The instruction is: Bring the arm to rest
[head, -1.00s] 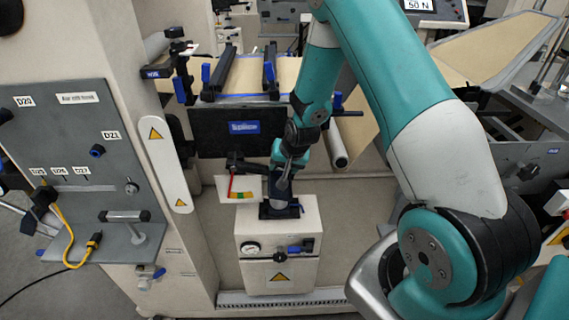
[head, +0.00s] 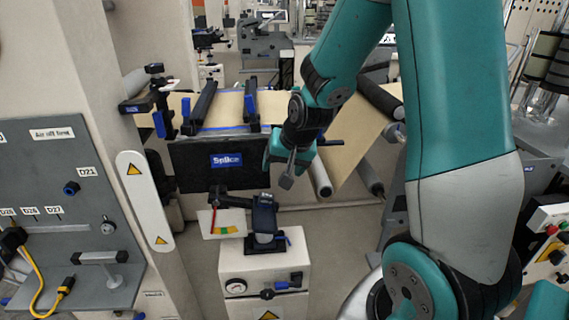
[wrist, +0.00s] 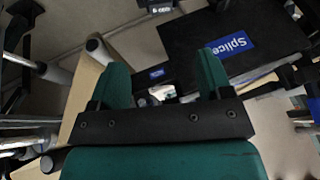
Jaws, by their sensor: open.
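My gripper shows in the wrist view (wrist: 160,85), its two green fingers spread apart with nothing between them. In the head view my gripper (head: 280,160) is beside the right end of the black panel labelled Splice (head: 200,175), above and to the right of the dark handle (head: 264,215) on the white box. It is apart from that handle. The arm reaches down from the upper right of the head view. The Splice panel also shows in the wrist view (wrist: 205,65), beyond the fingers. The fingertips are hard to make out in the head view.
A grey panel (head: 60,210) with knobs and a yellow cable stands at left. Brown web (head: 350,150) and rollers lie behind the arm. Floor shows right of the box.

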